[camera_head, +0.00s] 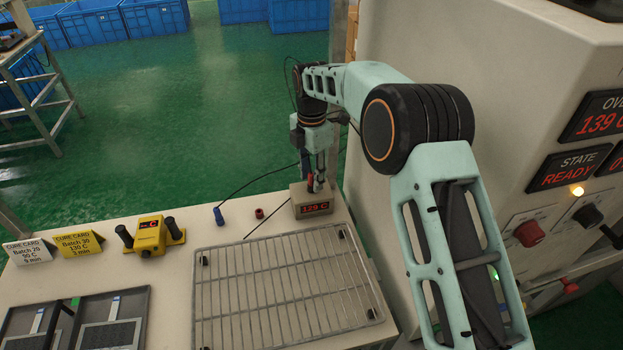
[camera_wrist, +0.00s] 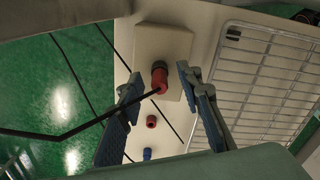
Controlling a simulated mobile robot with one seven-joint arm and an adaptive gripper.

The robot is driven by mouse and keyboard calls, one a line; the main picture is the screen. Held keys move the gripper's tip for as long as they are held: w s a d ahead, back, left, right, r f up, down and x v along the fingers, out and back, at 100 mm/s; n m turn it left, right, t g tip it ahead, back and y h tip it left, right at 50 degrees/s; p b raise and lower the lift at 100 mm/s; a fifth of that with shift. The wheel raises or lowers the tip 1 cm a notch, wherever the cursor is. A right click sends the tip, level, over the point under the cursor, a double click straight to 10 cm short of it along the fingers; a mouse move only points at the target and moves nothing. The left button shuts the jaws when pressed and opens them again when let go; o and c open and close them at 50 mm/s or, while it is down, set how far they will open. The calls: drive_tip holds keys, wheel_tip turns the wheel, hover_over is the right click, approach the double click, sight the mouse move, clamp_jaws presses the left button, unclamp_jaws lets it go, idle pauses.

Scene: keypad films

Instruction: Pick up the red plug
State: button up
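The red plug (camera_wrist: 160,80) stands on top of the pale meter box (camera_wrist: 178,45), with a dark collar around its far end and a black cable running off to the left. In the head view the red plug (camera_head: 310,181) shows partly behind my gripper (camera_head: 318,184); the box (camera_head: 311,207) below reads 129 C. In the wrist view my gripper (camera_wrist: 158,78) is open, one finger on each side of the plug, with visible gaps. I cannot tell exactly how far down the fingertips reach along it.
A small red socket (camera_head: 259,213) and a blue plug (camera_head: 218,215) are on the table left of the box. A wire rack (camera_head: 285,280) lies in front. A yellow device (camera_head: 152,236) and cure cards (camera_head: 78,243) stand left. The oven (camera_head: 470,60) rises close on the right.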

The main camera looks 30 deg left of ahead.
clamp_jaws()
drive_tip(key=shift+r, duration=0.1)
drive_tip(key=shift+r, duration=0.55)
drive_tip(key=s+d+r+b, duration=0.3)
drive_tip(key=s+d+r, duration=0.6)
drive_tip(key=s+r, duration=0.1)
drive_tip(key=shift+s+r+b, duration=0.35)
drive_tip(key=shift+r+b, duration=0.05)
drive_tip(key=shift+r, duration=0.5)
drive_tip(key=shift+a, duration=0.1)
